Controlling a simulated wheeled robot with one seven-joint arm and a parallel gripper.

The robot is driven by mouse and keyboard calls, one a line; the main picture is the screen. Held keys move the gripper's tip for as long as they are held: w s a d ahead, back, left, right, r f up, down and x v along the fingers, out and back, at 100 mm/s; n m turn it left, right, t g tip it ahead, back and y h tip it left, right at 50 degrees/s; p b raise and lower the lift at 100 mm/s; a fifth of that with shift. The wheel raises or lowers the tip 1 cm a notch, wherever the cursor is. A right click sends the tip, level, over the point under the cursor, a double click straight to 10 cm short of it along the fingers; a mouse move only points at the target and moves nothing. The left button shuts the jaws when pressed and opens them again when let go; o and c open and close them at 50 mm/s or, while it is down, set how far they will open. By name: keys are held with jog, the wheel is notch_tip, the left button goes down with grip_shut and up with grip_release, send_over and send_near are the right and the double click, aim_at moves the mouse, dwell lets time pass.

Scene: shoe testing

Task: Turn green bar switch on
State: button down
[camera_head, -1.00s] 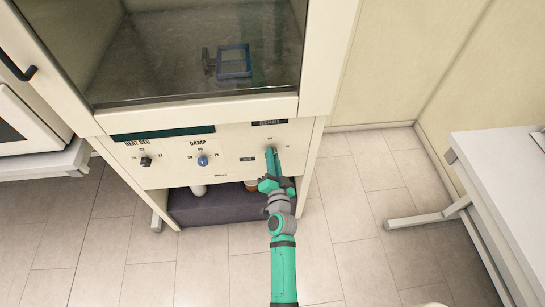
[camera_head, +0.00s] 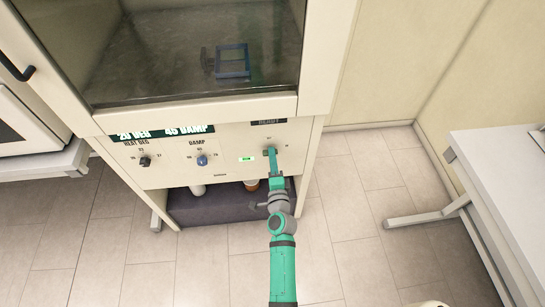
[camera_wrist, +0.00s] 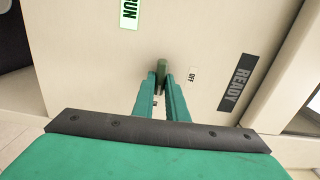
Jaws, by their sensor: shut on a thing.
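The green bar switch (camera_wrist: 162,67) shows in the wrist view as a short dark green bar on the cream panel. My gripper (camera_wrist: 160,80) has its two green fingers around the bar, shut on it. An "OFF" label (camera_wrist: 193,75) is right of the bar, and a small label, partly hidden, lies between the fingers. In the head view my gripper (camera_head: 270,155) is at the right of the panel and hides the switch. The "RUN" sign (camera_head: 246,159) is lit green; it also shows in the wrist view (camera_wrist: 129,10).
The panel also has a dark knob (camera_head: 145,161) and a blue knob (camera_head: 202,160). Above them, a display (camera_head: 163,132) reads 25 DEG and 45 DAMP. A "READY" sign (camera_wrist: 236,83) is dark. A white table (camera_head: 500,155) stands at right; floor between is clear.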

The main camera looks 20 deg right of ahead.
jog(key=shift+s+f+m, duration=0.1)
jog(key=shift+m, duration=0.2)
jog(key=c, duration=1.8)
grip_release()
jog(key=shift+o, duration=0.2)
jog(key=v, duration=1)
jog(key=shift+s, duration=0.35)
jog(key=shift+a, duration=0.15)
